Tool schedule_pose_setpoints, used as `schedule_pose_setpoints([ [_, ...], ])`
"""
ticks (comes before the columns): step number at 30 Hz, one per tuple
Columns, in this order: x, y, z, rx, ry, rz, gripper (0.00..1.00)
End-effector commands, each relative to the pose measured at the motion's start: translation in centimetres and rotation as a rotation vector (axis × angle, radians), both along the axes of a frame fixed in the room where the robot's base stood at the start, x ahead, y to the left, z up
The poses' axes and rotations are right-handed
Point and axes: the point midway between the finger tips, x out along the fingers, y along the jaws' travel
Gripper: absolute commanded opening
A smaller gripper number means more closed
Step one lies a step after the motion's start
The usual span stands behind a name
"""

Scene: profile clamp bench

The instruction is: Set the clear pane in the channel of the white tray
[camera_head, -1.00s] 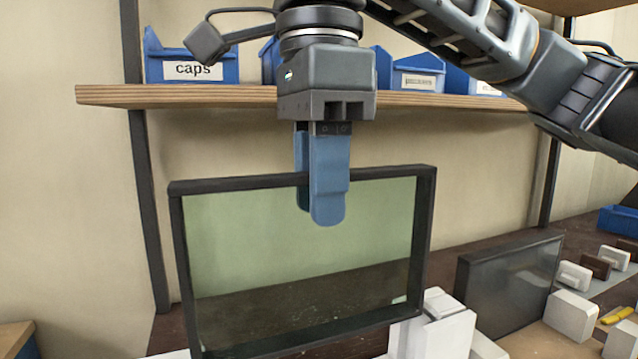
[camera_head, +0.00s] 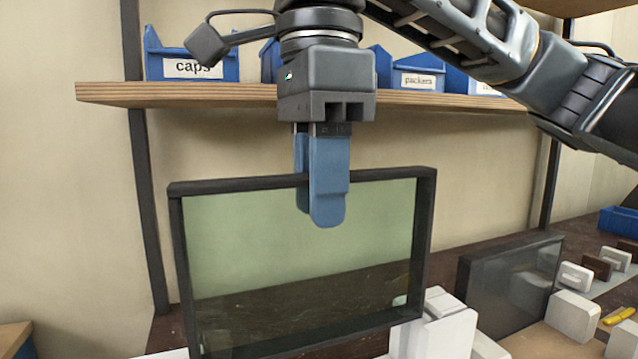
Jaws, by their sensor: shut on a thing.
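The clear pane (camera_head: 250,245) has a dark frame and stands upright in the middle of the view. My gripper (camera_head: 323,200) points down and is shut on the top bar of its frame, with one blue finger in front and one behind. A white part (camera_head: 440,330), possibly of the white tray, shows at the pane's lower right, and a thin white strip shows at its lower left. The channel is hidden, and I cannot tell whether the pane's lower edge touches the tray.
A second, grey framed pane (camera_head: 510,285) stands to the right. A wooden shelf (camera_head: 180,95) with blue bins (camera_head: 160,50) runs behind my gripper.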

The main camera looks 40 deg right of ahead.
Motion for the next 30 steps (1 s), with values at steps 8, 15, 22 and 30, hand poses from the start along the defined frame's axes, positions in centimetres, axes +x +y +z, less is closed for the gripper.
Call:
schedule_pose_setpoints([
  [8, 0.0, 0.0, -0.8, 0.001, -0.001, 0.000, 0.00],
  [15, 0.0, 0.0, -1.4, 0.001, -0.001, 0.000, 0.00],
  [22, 0.0, 0.0, -2.0, 0.001, -0.001, 0.000, 0.00],
  [30, 0.0, 0.0, -2.6, 0.001, -0.001, 0.000, 0.00],
])
